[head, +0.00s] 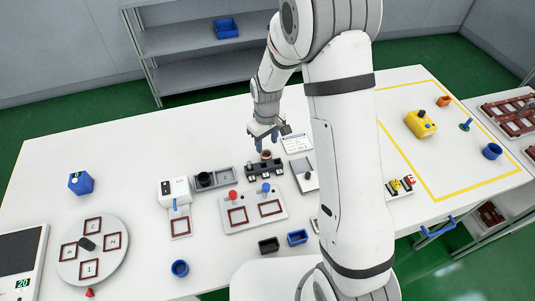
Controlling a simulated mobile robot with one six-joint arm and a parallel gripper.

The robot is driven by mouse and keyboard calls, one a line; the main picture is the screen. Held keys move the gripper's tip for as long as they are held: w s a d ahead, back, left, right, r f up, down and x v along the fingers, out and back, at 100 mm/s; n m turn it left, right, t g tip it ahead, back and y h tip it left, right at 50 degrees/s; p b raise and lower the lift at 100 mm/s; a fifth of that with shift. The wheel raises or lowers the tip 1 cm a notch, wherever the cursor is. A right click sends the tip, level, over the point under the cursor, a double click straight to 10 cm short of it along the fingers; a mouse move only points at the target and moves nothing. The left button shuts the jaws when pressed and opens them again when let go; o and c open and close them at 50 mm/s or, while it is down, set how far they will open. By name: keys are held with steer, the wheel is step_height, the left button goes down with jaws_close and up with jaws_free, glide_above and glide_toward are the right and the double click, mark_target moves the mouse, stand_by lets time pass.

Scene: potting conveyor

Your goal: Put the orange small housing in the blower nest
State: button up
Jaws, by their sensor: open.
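My gripper (267,144) points down over the middle of the table, its fingers apart. Just below it, a small brownish-orange round piece (266,155) stands at a dark block (257,172) with several sockets. I cannot tell whether the fingertips touch or straddle this piece. Another small orange part (444,101) lies at the far right, inside the yellow outline. Which of the two is the orange small housing is not clear at this size. The blower nest is not clearly identifiable; a white machine (173,187) with a red-framed pad in front stands left of the dark block.
A grey tray (225,179) and a panel with red and blue knobs (253,216) lie close to the dark block. A round numbered dial (91,270) is at left. A yellow box (420,124) and blue cup (492,151) are at right. The table's back left is clear.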

mark_target(266, 152)
steer(key=shift+s+a+f+p, duration=0.1)
steer(key=shift+f+p, duration=0.85)
steer(key=shift+f, duration=1.75)
steer(key=c, duration=0.8)
steer(key=shift+r, duration=0.1)
